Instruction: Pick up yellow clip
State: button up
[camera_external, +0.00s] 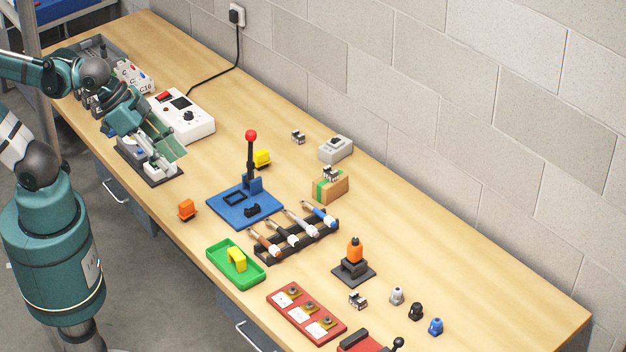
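Two yellow pieces show, and I cannot tell for sure which is the clip. One yellow piece (236,258) stands in a small green tray (219,254) near the front edge of the table. The other yellow piece (262,158) sits on the table behind a blue lever press (228,212), partly hidden by it. My gripper (160,152) is at the table's left part, above a dark fixture with white parts, well apart from both yellow pieces. Its fingers are small and overlap the fixture, so their opening is unclear.
An orange piece (186,209) lies left of the press. A rack of tools (290,238), a cardboard box (329,188) and a red panel (306,313) stand nearby. A white control box (186,117) is beside my gripper.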

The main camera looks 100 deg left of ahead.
jog(key=shift+w, duration=0.1)
dwell(0.3)
jog(key=m+g+b, duration=0.2)
jog(key=m+g, duration=0.5)
jog(key=m, duration=0.3)
send_over(235, 253)
jog(key=shift+f, duration=11.9)
jog(key=shift+f, duration=0.1)
jog(key=shift+f, duration=1.2)
jog(key=shift+f, duration=0.1)
